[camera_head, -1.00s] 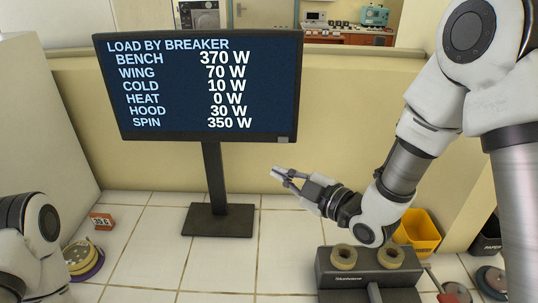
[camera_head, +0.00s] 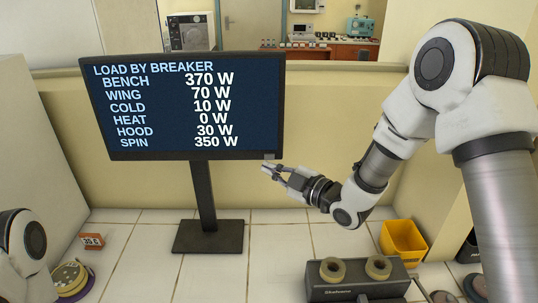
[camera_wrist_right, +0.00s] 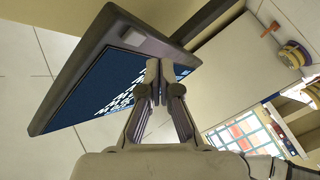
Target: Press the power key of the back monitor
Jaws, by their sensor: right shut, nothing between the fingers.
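The monitor (camera_head: 190,105) stands on a dark post and square base (camera_head: 208,237), its lit screen listing load by breaker. Its power key is a small grey block (camera_head: 269,156) at the bezel's lower right corner; the key also shows in the right wrist view (camera_wrist_right: 133,37). My right gripper (camera_head: 267,170) is shut and empty, its tips just below the key in the head view. In the right wrist view its fingertips (camera_wrist_right: 160,69) overlap the screen's edge, to the right of and below the key; I cannot tell any contact. My left gripper is out of view.
A grey device with two round tan rings (camera_head: 355,280) stands front right, with a yellow bin (camera_head: 403,242) behind it. A low wall (camera_head: 330,125) runs behind the monitor.

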